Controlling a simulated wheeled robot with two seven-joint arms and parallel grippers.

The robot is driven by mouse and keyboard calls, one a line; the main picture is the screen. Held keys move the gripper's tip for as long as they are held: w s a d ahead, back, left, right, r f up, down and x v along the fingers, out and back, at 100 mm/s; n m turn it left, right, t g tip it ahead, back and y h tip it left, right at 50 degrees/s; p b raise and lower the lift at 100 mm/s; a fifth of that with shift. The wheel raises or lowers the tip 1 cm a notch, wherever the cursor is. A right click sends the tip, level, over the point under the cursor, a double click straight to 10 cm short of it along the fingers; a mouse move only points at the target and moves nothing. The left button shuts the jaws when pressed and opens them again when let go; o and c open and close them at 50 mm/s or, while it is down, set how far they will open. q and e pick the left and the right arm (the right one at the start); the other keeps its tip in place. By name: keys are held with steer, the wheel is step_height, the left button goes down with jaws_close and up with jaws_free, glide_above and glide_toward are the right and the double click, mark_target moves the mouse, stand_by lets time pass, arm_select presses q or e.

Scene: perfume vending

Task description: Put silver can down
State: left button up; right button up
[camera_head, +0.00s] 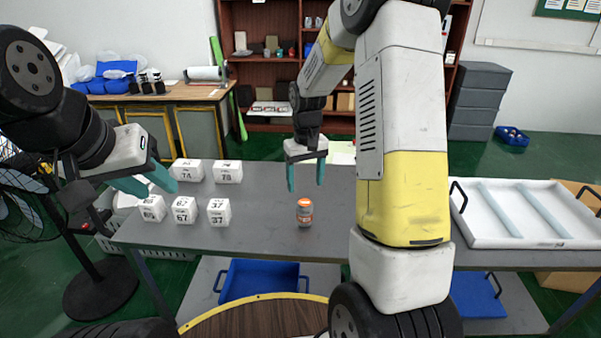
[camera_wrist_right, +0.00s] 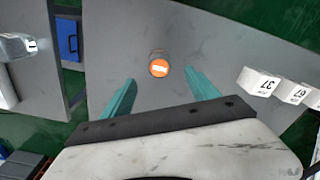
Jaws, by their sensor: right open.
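A small can (camera_head: 304,212), silver-grey with an orange band and orange top, stands upright on the grey table. In the right wrist view the can (camera_wrist_right: 159,65) shows from above, beyond and between the fingertips, touching neither. My right gripper (camera_head: 306,178) is open and empty, with its teal fingers pointing down above and behind the can. It also shows in the right wrist view (camera_wrist_right: 161,88). My left gripper (camera_head: 150,186) is at the table's left side near the white boxes, its teal fingers apart with nothing seen between them.
Several white numbered boxes (camera_head: 184,210) stand at the table's left. A white tray (camera_head: 525,238) with black handles lies at the right. Blue bins (camera_head: 262,279) sit below the table. The table around the can is clear.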

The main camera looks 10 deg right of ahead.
steer(key=s+r+m+t+y, duration=0.1)
steer(key=s+r+t, duration=0.2)
steer(key=s+r, duration=1.1)
steer(key=s+a+r+t+y, duration=0.1)
steer(key=s+r, duration=0.4)
steer(key=s, duration=0.5)
steer(key=shift+a+r+m+t, duration=0.35)
steer(key=shift+a+t, duration=0.25)
steer(key=shift+t, duration=0.4)
